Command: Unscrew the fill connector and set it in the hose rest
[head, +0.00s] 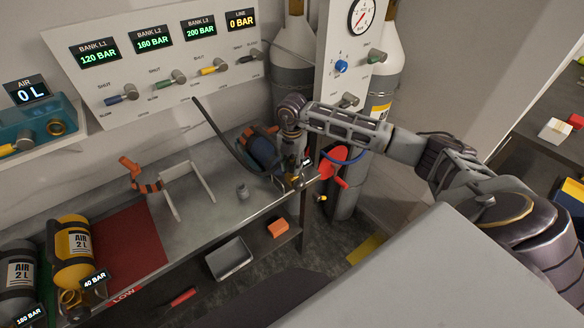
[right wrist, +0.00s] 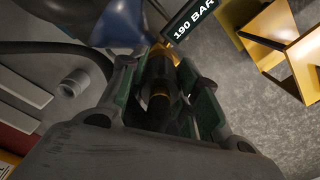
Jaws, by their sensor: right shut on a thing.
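My right gripper (head: 294,170) reaches down at the right end of the steel bench, beside a blue cylinder (head: 262,150) lying there. In the right wrist view its fingers close around a dark fitting with a yellow band, the fill connector (right wrist: 160,98). The connector lines up with a brass valve (right wrist: 160,55) at the blue cylinder's end; I cannot tell whether they still touch. A black hose (head: 215,127) curves down toward the cylinder. A pale two-armed frame (head: 183,188), possibly the hose rest, stands left on the bench. My left gripper is out of view.
A small grey cylindrical piece (head: 243,191) stands between frame and gripper. An orange clamp-like piece (head: 146,184) is left of the frame. A gauge panel (head: 345,60) rises behind my arm.

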